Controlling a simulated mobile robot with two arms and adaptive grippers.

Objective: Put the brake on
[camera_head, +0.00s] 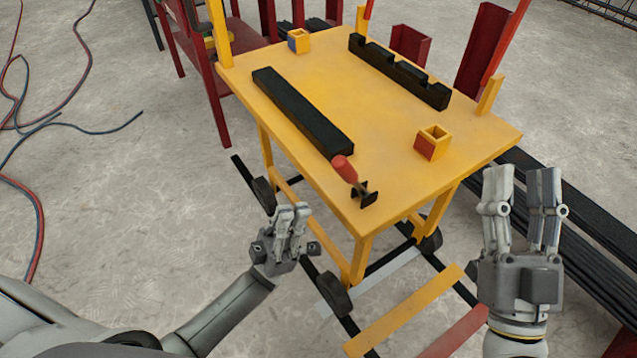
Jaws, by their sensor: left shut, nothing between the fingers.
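The yellow cart (400,150) stands in front of me on dark wheels. A brake lever with a red handle (344,168) is mounted in a black bracket (364,194) at the cart top's near corner. The handle tilts up and to the left. My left gripper (290,209) is shut and empty, left of the cart's near corner and apart from the lever. My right gripper (521,172) is open and empty, to the right of the cart, with its fingers pointing away from me. No gripper touches the lever.
A long black bar (300,108) and a notched black bar (400,72) lie on the cart top. Small yellow boxes (433,141) sit near its edges. Dark beams (590,225) lie at right. Red stands (207,85) are behind. Hoses (35,200) lie at left; floor there is otherwise open.

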